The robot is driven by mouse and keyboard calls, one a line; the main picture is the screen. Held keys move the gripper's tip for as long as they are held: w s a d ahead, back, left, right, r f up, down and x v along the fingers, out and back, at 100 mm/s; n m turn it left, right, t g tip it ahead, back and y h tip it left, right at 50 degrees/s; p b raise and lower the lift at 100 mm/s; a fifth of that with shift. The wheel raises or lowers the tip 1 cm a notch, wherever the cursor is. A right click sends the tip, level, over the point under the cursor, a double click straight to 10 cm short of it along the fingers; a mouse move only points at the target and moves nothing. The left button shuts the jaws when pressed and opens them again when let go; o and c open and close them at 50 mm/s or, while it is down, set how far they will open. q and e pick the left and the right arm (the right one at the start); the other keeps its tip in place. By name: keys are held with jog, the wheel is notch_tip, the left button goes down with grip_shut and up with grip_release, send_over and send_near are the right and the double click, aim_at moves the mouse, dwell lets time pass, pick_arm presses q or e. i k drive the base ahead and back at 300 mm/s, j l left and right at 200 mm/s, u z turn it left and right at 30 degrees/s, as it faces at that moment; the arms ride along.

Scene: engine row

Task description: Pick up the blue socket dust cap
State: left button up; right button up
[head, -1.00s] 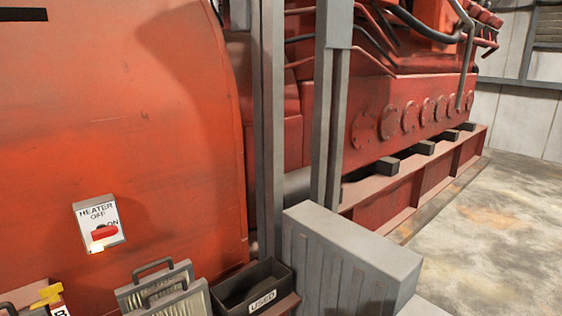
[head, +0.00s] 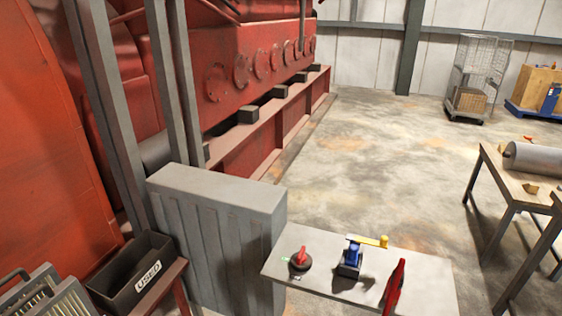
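A small blue part (head: 351,254) on a dark base stands on a light grey tabletop (head: 325,288) at the bottom of the head view. A yellow piece (head: 372,241) sticks out to the right at its top. Whether the blue part is the socket dust cap or a larger fitting that includes it, I cannot tell at this size. Neither of my grippers is in view.
A red-handled round dark part (head: 300,259) and an upright red object (head: 394,288) share the tabletop. A grey ribbed cabinet (head: 215,240) stands left of it, beside the "USED" bin (head: 125,283). Another table (head: 500,180) stands right. Open concrete floor lies between.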

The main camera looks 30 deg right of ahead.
aim_at(352, 258)
jog(key=z, duration=1.4)
